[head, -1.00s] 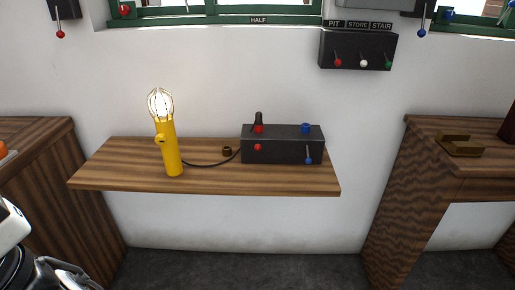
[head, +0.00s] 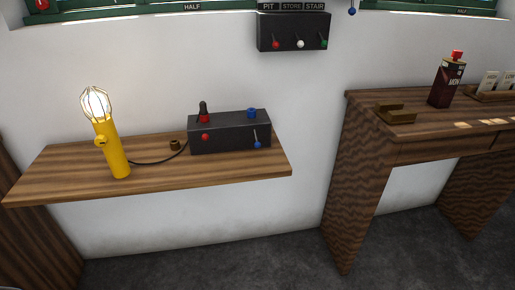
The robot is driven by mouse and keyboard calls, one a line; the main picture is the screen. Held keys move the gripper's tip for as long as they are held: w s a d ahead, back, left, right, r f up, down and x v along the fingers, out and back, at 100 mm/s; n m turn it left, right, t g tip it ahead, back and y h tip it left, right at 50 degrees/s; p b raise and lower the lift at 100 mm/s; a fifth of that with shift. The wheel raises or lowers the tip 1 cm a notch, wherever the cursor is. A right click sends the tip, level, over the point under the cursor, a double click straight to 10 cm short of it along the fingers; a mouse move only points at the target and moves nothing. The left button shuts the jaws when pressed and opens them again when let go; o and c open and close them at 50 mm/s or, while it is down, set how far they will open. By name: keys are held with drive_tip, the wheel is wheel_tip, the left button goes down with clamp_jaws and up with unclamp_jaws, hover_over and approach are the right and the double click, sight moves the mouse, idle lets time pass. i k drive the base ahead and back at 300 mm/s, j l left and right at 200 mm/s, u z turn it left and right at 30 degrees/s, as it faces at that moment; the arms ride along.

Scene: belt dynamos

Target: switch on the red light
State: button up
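A black box (head: 230,134) stands on the wooden wall shelf. Its front carries a red-knobbed switch (head: 205,137) on the left and a blue-knobbed lever (head: 257,145) on the right, whose knob sits lower. On its top are a red fitting (head: 204,119) with a dark piece in it and a blue fitting (head: 252,113). I see no glow at the red fitting. A yellow caged lamp (head: 112,148) at the left of the shelf looks lit; a dark cable runs from it towards the box. My gripper is not in view.
A wall box (head: 294,32) labelled PIT, STORE and STAIR has red, white and green knobs. A wooden desk (head: 420,140) at the right bears a brass-coloured holder (head: 396,115) and a dark red bottle (head: 446,82). Dark floor (head: 250,250) below the shelf is clear.

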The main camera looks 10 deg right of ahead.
sight(276, 44)
drive_tip(key=i+l, duration=0.15)
drive_tip(key=l, duration=0.2)
drive_tip(key=i+l, duration=0.2)
drive_tip(key=l, duration=0.15)
drive_tip(key=i+l, duration=0.15)
drive_tip(key=l, duration=0.25)
drive_tip(key=i+l, duration=0.2)
drive_tip(key=l, duration=0.15)
drive_tip(key=i+l, duration=0.15)
drive_tip(key=l, duration=0.2)
drive_tip(key=i+l, duration=0.2)
drive_tip(key=l, duration=0.15)
drive_tip(key=u, duration=0.05)
